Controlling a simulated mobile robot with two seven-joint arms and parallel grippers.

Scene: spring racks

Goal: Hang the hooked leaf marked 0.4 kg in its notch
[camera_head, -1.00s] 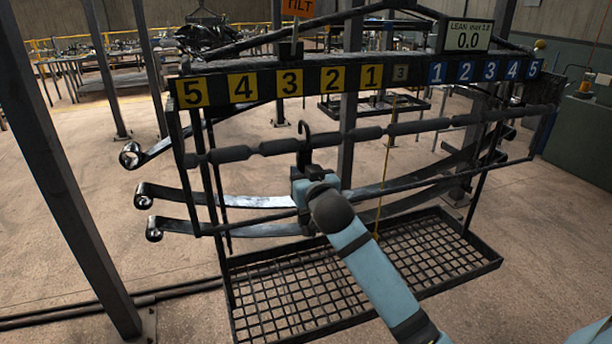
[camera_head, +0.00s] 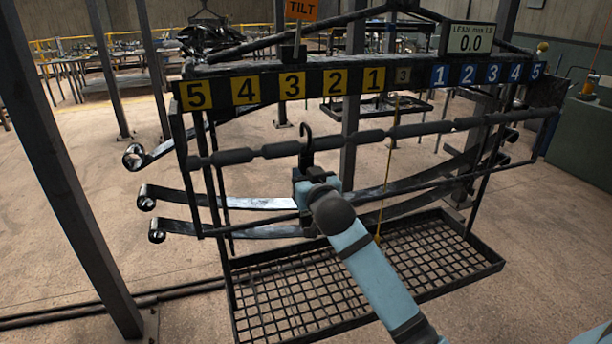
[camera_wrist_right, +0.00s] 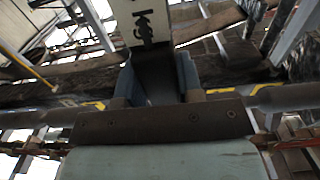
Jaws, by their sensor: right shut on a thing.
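My right gripper (camera_head: 308,174) is shut on the dark hooked leaf (camera_head: 306,156), in front of the rack's dark notched bar (camera_head: 234,157). The leaf's hook stands upright above the bar, below and between the yellow 3 and 2 plates. I cannot tell whether the hook touches the bar. In the right wrist view, the gripper (camera_wrist_right: 157,84) has blue fingers on both sides of the dark leaf (camera_wrist_right: 153,66). A pale plate (camera_wrist_right: 141,20) there has a dark mark too unclear to read. My left gripper is out of view.
A number rail (camera_head: 313,84) runs above the bar, yellow on the left and blue on the right. The lean display (camera_head: 469,38) reads 0.0. Long curved leaves (camera_head: 240,203) lie behind my arm. A mesh tray (camera_head: 234,262) hangs below. A post (camera_head: 75,180) stands left.

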